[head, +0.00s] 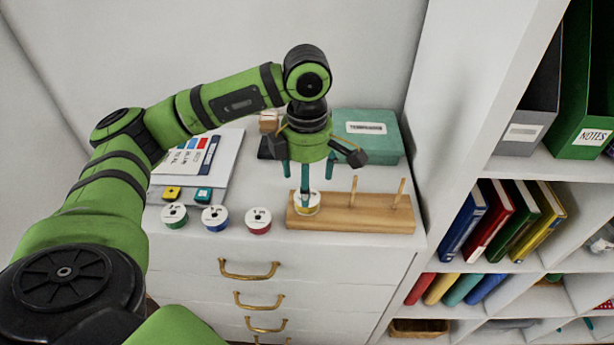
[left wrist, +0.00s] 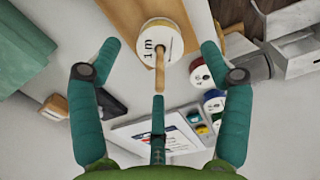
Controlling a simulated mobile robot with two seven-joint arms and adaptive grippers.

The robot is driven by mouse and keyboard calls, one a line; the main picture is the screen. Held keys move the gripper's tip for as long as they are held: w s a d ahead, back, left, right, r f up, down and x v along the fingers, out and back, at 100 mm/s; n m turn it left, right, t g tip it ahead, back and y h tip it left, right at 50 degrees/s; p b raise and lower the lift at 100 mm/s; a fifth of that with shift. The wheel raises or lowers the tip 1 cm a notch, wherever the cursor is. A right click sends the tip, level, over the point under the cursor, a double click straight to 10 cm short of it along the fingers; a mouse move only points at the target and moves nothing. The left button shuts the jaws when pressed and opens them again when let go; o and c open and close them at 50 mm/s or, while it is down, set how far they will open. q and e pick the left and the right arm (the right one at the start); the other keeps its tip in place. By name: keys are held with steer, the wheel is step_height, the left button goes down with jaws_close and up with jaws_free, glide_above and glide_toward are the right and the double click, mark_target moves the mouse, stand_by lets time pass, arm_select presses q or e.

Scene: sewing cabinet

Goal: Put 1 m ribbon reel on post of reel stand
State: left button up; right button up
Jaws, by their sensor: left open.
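The 1 m ribbon reel (head: 306,204), white with a yellow rim, lies flat on the left end of the wooden reel stand (head: 350,221). In the left wrist view the reel (left wrist: 151,36) shows its "1 m" label. A wooden post rises through its middle, so it sits around the post. My left gripper (head: 307,176) points down just above this reel. Its teal fingers are spread, and in the left wrist view the open gripper (left wrist: 160,70) has bare space between the fingers and the reel. My right gripper is not in view.
The stand's middle post (head: 353,191) and right post (head: 399,193) are bare. Green (head: 174,215), blue (head: 215,217) and red (head: 258,220) reels line the cabinet's front edge to the left. A teal box (head: 372,147) stands behind. A shelf unit (head: 440,140) rises at right.

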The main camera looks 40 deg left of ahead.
arm_select(q)
steer(key=shift+r, duration=0.15)
step_height(320, 180, up, 12)
stand_by(0.5)
